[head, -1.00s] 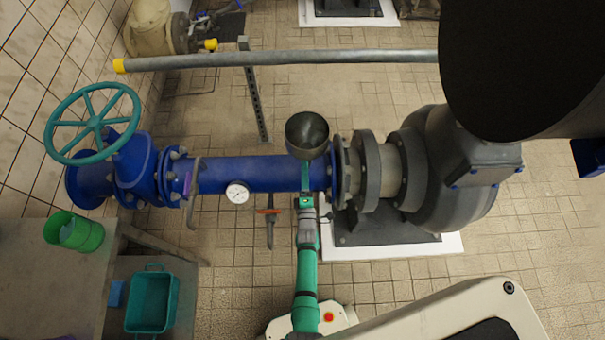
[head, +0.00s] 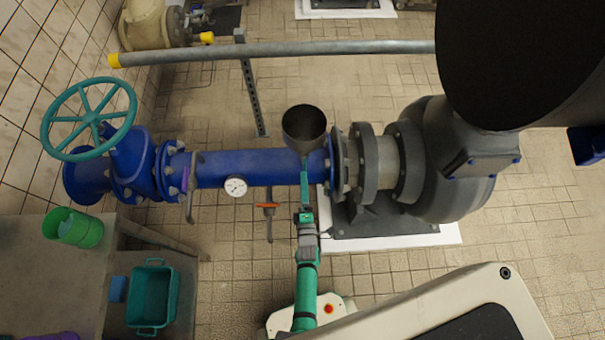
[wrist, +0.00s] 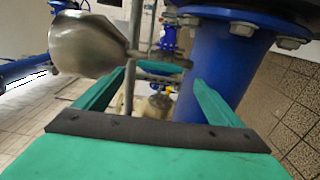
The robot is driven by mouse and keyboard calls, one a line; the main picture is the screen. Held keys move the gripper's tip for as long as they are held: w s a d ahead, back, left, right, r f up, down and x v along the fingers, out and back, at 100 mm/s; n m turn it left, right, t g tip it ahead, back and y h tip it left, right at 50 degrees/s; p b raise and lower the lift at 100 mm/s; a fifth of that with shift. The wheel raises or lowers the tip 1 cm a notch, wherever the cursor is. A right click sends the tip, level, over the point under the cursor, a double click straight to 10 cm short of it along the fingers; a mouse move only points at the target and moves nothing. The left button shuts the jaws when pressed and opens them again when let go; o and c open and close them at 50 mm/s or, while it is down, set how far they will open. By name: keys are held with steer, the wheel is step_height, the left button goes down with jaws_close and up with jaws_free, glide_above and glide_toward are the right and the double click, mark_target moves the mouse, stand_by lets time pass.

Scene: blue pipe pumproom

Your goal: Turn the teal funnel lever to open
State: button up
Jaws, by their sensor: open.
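The metal funnel (head: 304,125) stands on top of the blue pipe (head: 250,169), left of the pump flange. In the wrist view the funnel (wrist: 85,45) lies at the upper left, with its stem running right toward the blue pipe (wrist: 215,60). A narrow teal piece, seemingly the funnel lever (wrist: 160,72), shows by the stem between my fingertips; how far away it is I cannot tell. My gripper (head: 304,172) reaches up to just below the funnel in the head view. In the wrist view my gripper (wrist: 160,80) has its teal fingers apart, with nothing clearly held.
An orange lever (head: 267,206) hangs below the pipe, near a gauge (head: 235,187). The pump (head: 450,165) stands at right. A grey rail (head: 280,52) crosses behind. A workbench (head: 50,280) is at lower left.

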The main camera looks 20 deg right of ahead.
steer(key=shift+v, duration=1.4)
steer(key=shift+w, duration=0.1)
steer(key=shift+a, duration=0.1)
steer(key=s+a+r+m+g+y, duration=0.1)
steer(key=s+a+r+m, duration=0.4)
steer(key=s, duration=0.3)
steer(key=s+a+r+m+y, duration=0.1)
steer(key=s+a+r+m, duration=0.2)
steer(key=s+a+r, duration=0.35)
steer(key=s+a+r+m+y, duration=0.1)
steer(key=s+r+m, duration=0.2)
steer(key=s+r, duration=0.2)
steer(key=s+a+r+m+g+y, duration=0.1)
steer(key=s+r+m, duration=0.3)
steer(key=r, duration=0.8)
steer(key=shift+s+r+y, duration=0.25)
steer(key=shift+s+y, duration=0.25)
steer(key=shift+s, duration=0.1)
steer(key=shift+c, duration=0.6)
